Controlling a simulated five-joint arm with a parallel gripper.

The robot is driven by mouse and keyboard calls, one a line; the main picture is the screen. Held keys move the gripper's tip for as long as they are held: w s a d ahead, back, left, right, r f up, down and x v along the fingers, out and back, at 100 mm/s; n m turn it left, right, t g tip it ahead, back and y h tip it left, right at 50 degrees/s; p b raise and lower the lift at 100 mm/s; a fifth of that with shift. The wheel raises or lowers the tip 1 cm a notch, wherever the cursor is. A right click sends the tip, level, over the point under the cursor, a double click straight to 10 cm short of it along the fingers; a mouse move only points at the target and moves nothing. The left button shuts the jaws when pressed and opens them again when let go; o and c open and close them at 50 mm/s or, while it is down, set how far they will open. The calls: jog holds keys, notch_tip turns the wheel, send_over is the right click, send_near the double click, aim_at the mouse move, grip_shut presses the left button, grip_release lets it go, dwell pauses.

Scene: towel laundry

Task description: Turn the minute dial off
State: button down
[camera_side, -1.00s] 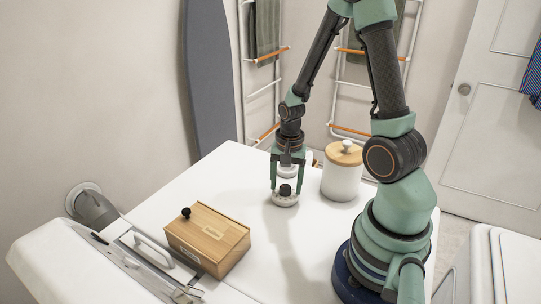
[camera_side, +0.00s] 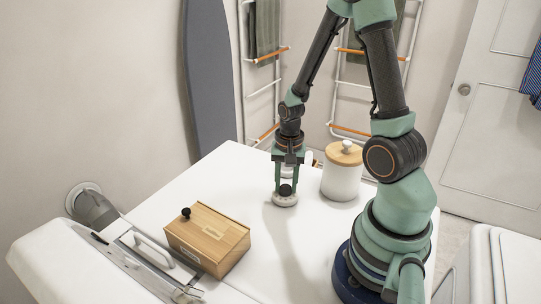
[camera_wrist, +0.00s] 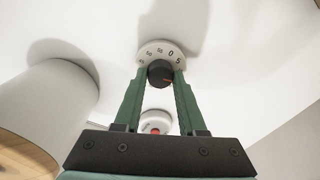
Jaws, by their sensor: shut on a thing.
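The minute dial (camera_side: 285,200) has a round white base and a black knob (camera_wrist: 160,73). It sits on the white top, and the wrist view shows numbers around its rim (camera_wrist: 163,50), with 0 and 5 readable at upper right. A thin red mark shows on the knob's right side; its exact reading is too small to tell. My gripper (camera_side: 286,188) points down over the dial, its green fingers shut on the knob from both sides. The wrist view shows my gripper (camera_wrist: 160,78) with a fingertip at each side of the knob.
A white canister (camera_side: 341,181) with a wooden lid stands close to the dial's right. A wooden box (camera_side: 208,239) with a black knob is at front left. A round white thing with a red spot (camera_wrist: 155,121) shows between my fingers. The top left of the dial is clear.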

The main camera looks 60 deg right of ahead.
jog(key=n, duration=0.8)
jog(key=shift+g, duration=0.3)
jog(key=n, duration=0.3)
jog(key=shift+n, duration=2.1)
jog(key=shift+c, duration=2.3)
grip_release()
jog(key=shift+w+r, duration=0.1)
